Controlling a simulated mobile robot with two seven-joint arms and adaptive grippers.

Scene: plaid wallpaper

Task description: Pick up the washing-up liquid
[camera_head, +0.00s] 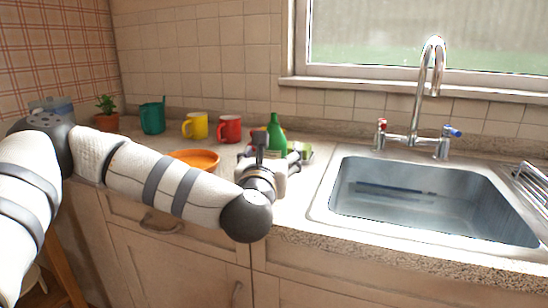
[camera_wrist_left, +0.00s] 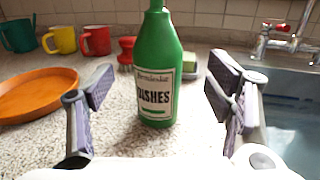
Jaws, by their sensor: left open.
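The washing-up liquid (camera_wrist_left: 158,75) is a green bottle with a white label reading "DISHES". It stands upright on the speckled worktop. In the head view the bottle (camera_head: 275,134) shows behind my left gripper, its lower part hidden. My left gripper (camera_head: 268,157) is open. In the left wrist view its fingers (camera_wrist_left: 160,88) stand apart at either side of the picture, with the bottle between and beyond them, touching neither. My right gripper is in neither view.
An orange dish (camera_head: 196,159) lies left of my gripper. A red mug (camera_head: 229,129), a yellow mug (camera_head: 195,126) and a green watering can (camera_head: 152,117) stand along the wall. A red brush (camera_wrist_left: 127,52) and a sponge (camera_wrist_left: 190,64) are behind the bottle. The sink (camera_head: 425,205) is to the right.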

